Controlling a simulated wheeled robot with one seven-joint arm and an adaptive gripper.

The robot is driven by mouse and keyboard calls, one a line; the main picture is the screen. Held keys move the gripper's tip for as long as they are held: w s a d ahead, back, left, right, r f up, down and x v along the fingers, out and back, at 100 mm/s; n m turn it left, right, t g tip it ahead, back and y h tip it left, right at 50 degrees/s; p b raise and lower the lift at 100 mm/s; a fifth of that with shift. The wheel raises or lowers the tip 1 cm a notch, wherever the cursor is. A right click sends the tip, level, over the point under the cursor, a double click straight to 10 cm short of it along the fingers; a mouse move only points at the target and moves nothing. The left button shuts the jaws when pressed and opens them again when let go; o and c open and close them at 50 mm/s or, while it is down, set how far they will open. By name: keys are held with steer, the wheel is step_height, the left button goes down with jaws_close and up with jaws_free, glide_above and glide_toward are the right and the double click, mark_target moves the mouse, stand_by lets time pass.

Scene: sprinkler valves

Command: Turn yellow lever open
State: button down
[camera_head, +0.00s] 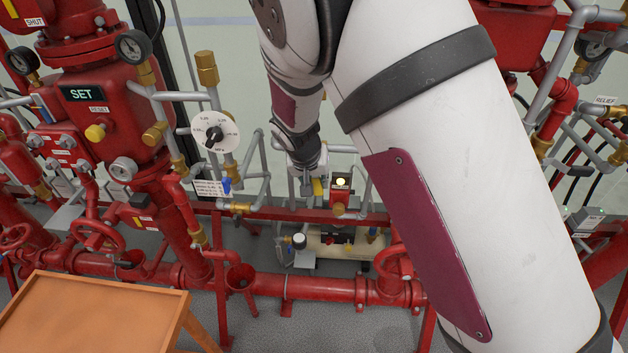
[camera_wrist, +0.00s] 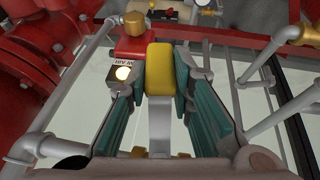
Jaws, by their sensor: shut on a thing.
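The yellow lever (camera_wrist: 160,72) stands between the two teal fingers of my gripper (camera_wrist: 160,85) in the wrist view. The fingers are shut on its sides, and a grey stem runs down from it toward the camera. In the head view the lever (camera_head: 318,187) shows as a small yellow patch beside my gripper (camera_head: 308,182). The fingers are small and partly hidden there. A red box with a lit lamp (camera_head: 340,182) is just right of the lever; the lamp (camera_wrist: 122,73) also shows in the wrist view.
Grey pipes flank my gripper, with one vertical pipe (camera_wrist: 232,85) close on the right in the wrist view. A blue lever (camera_head: 226,184) and a dial (camera_head: 215,132) are to the left. An orange table (camera_head: 95,312) stands at the front left.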

steer(key=h+p, duration=0.1)
steer(key=d+h, duration=0.1)
steer(key=h, duration=0.1)
steer(key=shift+s+d+r+n+p, duration=0.1)
steer(key=shift+d+r+n+p, duration=0.15)
steer(key=shift+r+n+p, duration=0.1)
steer(key=d+r+n+t+h+b, duration=0.2)
steer(key=r+h, duration=0.3)
steer(key=h, duration=0.7)
steer(key=shift+d+n+b, duration=0.3)
steer(key=shift+d+n, duration=0.4)
steer(key=shift+n, duration=0.05)
steer(key=shift+r, duration=0.1)
steer(key=c, duration=1.4)
jaws_free()
steer(key=v, duration=1.2)
